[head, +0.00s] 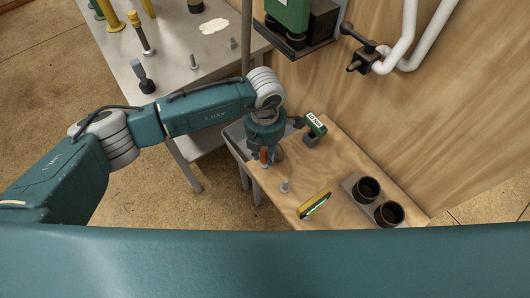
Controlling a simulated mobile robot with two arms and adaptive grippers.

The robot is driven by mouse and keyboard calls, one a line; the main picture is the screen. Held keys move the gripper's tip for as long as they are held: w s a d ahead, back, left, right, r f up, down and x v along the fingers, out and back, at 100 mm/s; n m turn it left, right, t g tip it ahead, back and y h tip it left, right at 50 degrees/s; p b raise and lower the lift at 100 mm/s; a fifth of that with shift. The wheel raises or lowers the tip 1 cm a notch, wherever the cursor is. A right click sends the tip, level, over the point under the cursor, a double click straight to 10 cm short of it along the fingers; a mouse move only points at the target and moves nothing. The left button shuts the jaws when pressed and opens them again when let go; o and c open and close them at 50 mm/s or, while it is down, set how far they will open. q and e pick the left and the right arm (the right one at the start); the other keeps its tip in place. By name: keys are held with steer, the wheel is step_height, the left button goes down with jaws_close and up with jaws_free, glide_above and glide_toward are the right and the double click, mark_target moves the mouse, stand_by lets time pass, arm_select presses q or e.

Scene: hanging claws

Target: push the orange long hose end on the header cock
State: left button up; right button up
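A dark cock with a lever (361,61) sits on the white pipes against the wooden wall, at the upper right; I take it for the header cock. My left gripper (267,160) points down over the left end of the small wooden bench, well below and left of the cock. A small orange piece (264,155) shows at its fingers. It may be the orange hose end, but no length of hose can be made out. Whether the fingers are closed on it is too small to tell. My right gripper is out of view.
The wooden bench (340,185) holds a yellow-green device (314,204), a grey bolt (285,186), a green-topped tool (315,126) and a holder with two black cups (367,189). A grey table (185,75) stands at upper left. A green machine (288,14) is near the wall.

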mark_target(265, 149)
arm_select(q)
steer(key=c, duration=0.3)
steer(key=shift+c, duration=0.2)
steer(key=shift+r, duration=0.15)
steer(key=shift+r, duration=0.25)
step_height(265, 149, up, 19)
steer(key=b, duration=0.4)
steer(key=shift+r, duration=0.15)
